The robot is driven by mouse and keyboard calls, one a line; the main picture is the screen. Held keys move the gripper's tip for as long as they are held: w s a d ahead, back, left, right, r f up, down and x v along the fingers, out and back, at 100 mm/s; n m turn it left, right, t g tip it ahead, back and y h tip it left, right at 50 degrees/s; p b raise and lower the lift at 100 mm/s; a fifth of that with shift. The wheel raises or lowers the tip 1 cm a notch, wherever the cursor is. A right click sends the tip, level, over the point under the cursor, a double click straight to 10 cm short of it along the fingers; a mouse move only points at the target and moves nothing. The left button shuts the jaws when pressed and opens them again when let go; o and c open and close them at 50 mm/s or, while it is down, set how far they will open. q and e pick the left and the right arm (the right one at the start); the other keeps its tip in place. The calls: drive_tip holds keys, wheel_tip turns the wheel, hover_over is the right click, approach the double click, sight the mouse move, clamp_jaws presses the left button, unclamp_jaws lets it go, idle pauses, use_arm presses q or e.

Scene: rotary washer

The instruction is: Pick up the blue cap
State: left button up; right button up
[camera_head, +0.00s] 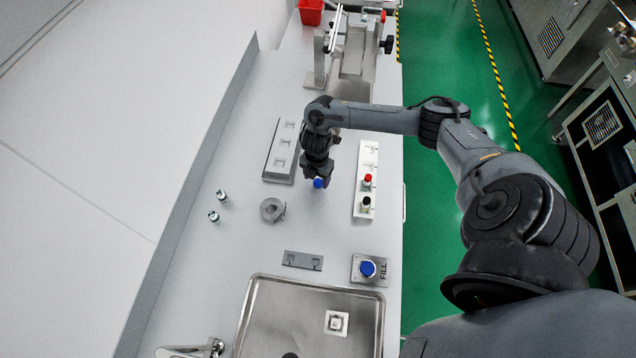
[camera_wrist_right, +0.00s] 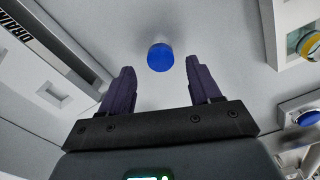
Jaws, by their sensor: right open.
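The blue cap (camera_head: 318,183) is on the grey counter, just below my right gripper (camera_head: 317,176) in the head view. In the wrist view the blue cap (camera_wrist_right: 160,57) lies ahead of and between the two dark fingertips of my right gripper (camera_wrist_right: 160,78). The fingers are spread wide and hold nothing. The cap shows as a small round blue piece, and I cannot tell its exact distance from the fingertips. My left gripper does not show.
A white rack (camera_head: 365,210) with red- and black-topped items stands right of the cap, a grey rack (camera_head: 280,160) left. A grey ring-shaped part (camera_head: 271,209), two small vials (camera_head: 222,196) and a blue FILL button (camera_head: 367,268) are nearby. A sink (camera_head: 255,312) lies below.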

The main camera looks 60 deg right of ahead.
sight(317, 183)
drive_tip(key=shift+s+f, duration=0.1)
drive_tip(key=shift+f, duration=1.5)
drive_tip(key=shift+c, duration=0.4)
drive_tip(key=c, duration=1)
